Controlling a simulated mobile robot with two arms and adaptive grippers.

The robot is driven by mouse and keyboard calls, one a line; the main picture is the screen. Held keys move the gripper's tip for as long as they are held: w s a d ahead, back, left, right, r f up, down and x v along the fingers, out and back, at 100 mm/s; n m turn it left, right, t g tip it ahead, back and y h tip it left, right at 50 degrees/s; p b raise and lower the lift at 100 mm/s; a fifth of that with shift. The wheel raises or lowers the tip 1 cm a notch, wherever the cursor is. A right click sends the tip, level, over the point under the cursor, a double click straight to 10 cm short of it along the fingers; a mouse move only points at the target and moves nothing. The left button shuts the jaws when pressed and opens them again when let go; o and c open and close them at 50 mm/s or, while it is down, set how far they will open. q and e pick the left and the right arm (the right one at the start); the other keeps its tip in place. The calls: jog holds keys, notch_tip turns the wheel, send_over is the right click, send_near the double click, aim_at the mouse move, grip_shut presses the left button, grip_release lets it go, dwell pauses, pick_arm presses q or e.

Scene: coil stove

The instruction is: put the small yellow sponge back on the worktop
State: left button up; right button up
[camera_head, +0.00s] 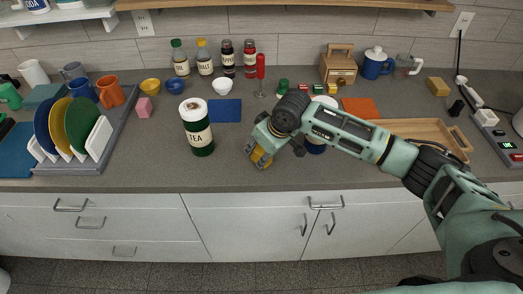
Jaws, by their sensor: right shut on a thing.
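My right gripper (257,151) reaches in from the right over the front middle of the grey worktop (230,172). It is shut on a small yellow sponge (264,161), which shows between and below the fingers. The fingers hide part of the sponge. I cannot tell whether the sponge touches the worktop or is held just above it. My left gripper is not in view.
A green TEA canister (198,128) stands left of the gripper. A dish rack (100,140) with plates is at the left. A wooden tray (455,130) lies at the right, partly behind my arm. Another yellow block (437,86) lies at the back right.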

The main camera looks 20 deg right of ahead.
jog(key=o, duration=1.2)
jog(key=shift+f, duration=0.1)
jog(key=b+v, duration=0.1)
jog(key=v, duration=1.1)
jog(key=shift+b, duration=0.4)
